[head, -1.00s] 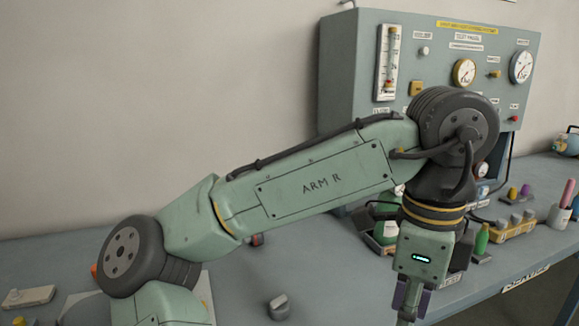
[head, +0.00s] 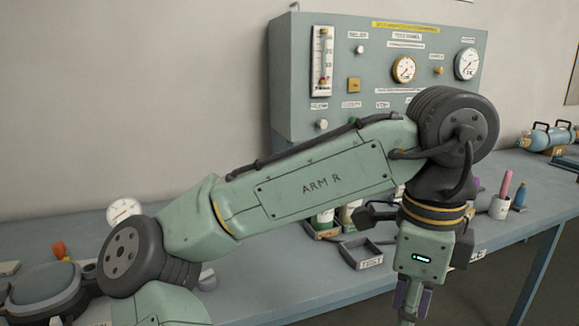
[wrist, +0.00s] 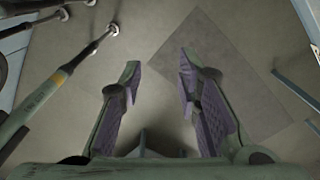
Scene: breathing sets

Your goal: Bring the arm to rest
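My arm, marked ARM R (head: 320,183), is bent across the head view, with its elbow high and the forearm hanging down. My gripper (wrist: 159,64) hangs at the lower right of the head view, in front of the bench. In the wrist view its two purple-padded fingers stand apart with nothing between them. Bare floor (wrist: 160,30) shows beyond the fingertips. In the head view the fingertips are cut off by the bottom edge.
The grey-blue bench (head: 275,265) runs behind my arm. On it stand a test panel (head: 380,75) with gauges, a small open tray (head: 362,255), a pen cup (head: 499,208) and a blue cylinder (head: 548,138). A round gauge (head: 124,212) is at left. Dark rods show in the wrist view.

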